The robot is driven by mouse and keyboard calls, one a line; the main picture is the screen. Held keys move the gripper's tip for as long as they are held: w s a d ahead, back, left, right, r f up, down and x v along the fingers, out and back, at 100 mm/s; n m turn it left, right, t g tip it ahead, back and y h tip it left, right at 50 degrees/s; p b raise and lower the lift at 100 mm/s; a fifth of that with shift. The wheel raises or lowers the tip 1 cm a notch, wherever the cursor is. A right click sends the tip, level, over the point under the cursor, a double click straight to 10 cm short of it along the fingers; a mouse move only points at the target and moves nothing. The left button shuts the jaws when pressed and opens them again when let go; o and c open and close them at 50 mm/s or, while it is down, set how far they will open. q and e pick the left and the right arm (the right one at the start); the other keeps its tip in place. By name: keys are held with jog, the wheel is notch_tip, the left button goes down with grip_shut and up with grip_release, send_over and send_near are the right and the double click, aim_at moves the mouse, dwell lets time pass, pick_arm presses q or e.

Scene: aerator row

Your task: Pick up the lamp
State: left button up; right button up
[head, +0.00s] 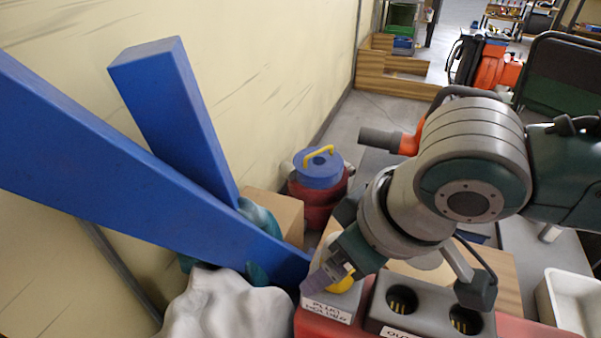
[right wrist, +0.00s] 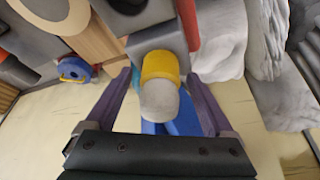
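What looks like the lamp, a yellow collar with a pale grey rounded end (right wrist: 160,88), sticks out of a grey block in the right wrist view. In the head view its yellow part (head: 343,285) shows at the grey holder with a white label (head: 328,308), partly hidden by my gripper. My right gripper (right wrist: 159,76) is open, with its two purple fingers on either side of the lamp and visible gaps to it. In the head view my right gripper (head: 322,277) is tilted down over the holder. My left gripper is not in view.
A dark block with two round holes (head: 430,308) stands right of the holder. Long blue beams (head: 130,165) lean across the left, near a draped grey cloth (head: 225,305). A blue and red canister (head: 318,172) stands behind. A white tray (head: 565,300) is at right.

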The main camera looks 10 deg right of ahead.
grip_shut()
dwell(0.5)
